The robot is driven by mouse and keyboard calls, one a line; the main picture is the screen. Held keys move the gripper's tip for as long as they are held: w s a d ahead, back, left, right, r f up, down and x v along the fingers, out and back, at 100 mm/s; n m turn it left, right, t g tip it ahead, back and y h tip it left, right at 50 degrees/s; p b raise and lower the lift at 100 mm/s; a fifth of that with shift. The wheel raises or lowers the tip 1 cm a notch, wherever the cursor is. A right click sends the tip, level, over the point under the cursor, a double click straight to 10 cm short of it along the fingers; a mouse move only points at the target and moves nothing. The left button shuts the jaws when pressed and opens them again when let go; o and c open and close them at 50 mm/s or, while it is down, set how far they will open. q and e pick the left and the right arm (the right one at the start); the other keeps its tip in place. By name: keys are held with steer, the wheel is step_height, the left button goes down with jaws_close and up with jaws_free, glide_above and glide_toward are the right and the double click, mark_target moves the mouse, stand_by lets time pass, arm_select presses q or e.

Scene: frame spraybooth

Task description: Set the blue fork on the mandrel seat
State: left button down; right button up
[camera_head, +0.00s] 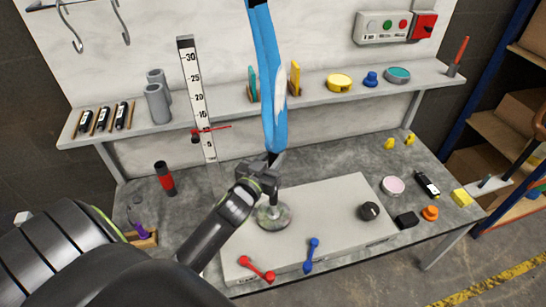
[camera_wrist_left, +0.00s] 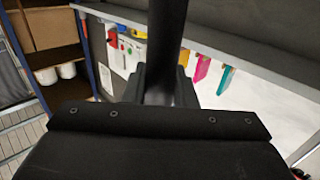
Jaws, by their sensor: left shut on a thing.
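The blue fork (camera_head: 271,90) stands nearly upright in the head view, with its legs pointing up and out of the top of the picture. My left gripper (camera_head: 266,172) is shut on its dark lower stem. In the left wrist view the dark stem (camera_wrist_left: 168,40) rises between the fingers of my left gripper (camera_wrist_left: 170,88). A round, mottled seat (camera_head: 274,217), apparently the mandrel seat, is on the pale plate (camera_head: 330,205), just below the gripper in the head view. The gripper hides its upper part, and I cannot tell the height gap. My right gripper is not in view.
A shelf (camera_head: 225,112) with cans, tape and tools runs behind the fork. A ruler (camera_head: 196,100) stands left of it. A black knob (camera_head: 369,211), a red tool (camera_head: 257,270) and a blue tool (camera_head: 312,255) are on the plate. The plate's right middle is clear.

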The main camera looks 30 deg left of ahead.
arm_select(q)
steer(key=shift+f+b, duration=3.25)
steer(key=shift+f, duration=0.05)
steer(key=c, duration=1.2)
jaws_free()
steer(key=shift+o, duration=0.5)
steer(key=shift+f, duration=0.1)
steer(key=s+d+b, duration=0.1)
steer(key=s+b, duration=0.2)
steer(key=s, duration=1.4)
steer(key=shift+s+d, duration=0.2)
steer(key=shift+d, duration=0.15)
